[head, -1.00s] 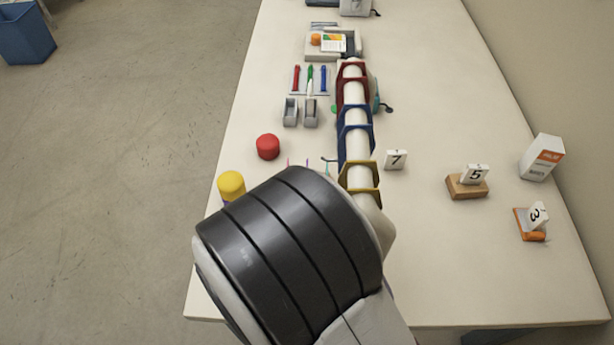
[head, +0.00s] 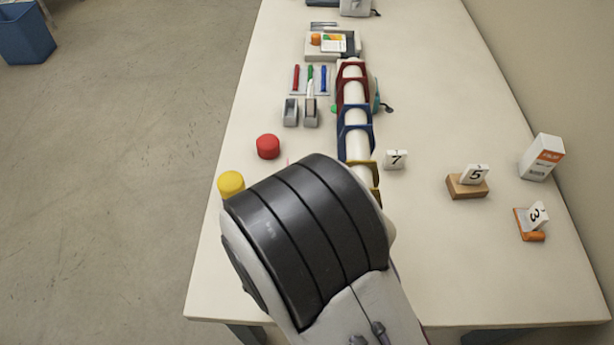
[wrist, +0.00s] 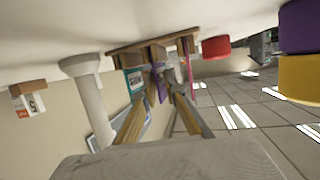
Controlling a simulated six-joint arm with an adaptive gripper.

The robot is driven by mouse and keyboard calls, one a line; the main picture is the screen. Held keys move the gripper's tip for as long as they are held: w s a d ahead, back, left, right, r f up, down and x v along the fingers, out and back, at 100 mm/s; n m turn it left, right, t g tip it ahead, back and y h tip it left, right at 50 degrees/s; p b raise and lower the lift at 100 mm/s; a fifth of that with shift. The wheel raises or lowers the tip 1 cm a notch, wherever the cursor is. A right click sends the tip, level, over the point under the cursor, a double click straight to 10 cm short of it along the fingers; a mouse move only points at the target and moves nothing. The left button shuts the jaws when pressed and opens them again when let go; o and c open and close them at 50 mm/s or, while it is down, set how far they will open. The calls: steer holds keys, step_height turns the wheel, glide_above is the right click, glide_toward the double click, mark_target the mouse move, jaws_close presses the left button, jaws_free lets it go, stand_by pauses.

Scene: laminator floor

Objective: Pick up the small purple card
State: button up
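The small purple card (wrist: 161,86) stands in a slot of a brown wooden holder (wrist: 128,48), which shows near the top middle of the tilted wrist view. A teal and white card (wrist: 135,80) stands on its left and a thin pink card (wrist: 189,68) on its right. My gripper (wrist: 160,108) is open, with its two fingers reaching toward the holder and the purple card lying between their tips in the picture. I cannot tell whether a finger touches it. In the head view my arm hides the holder, the cards and the gripper.
Yellow (head: 231,184) and red (head: 268,146) round objects stand left of my arm. Numbered blocks 7 (head: 396,159), 5 (head: 475,174) and 3 (head: 537,214) and a white box (head: 542,157) are at right. The front right of the table is clear.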

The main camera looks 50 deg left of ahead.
steer(key=shift+r, duration=0.2)
jaws_close()
step_height(320, 180, up, 18)
steer(key=shift+f, duration=0.2)
stand_by(0.8)
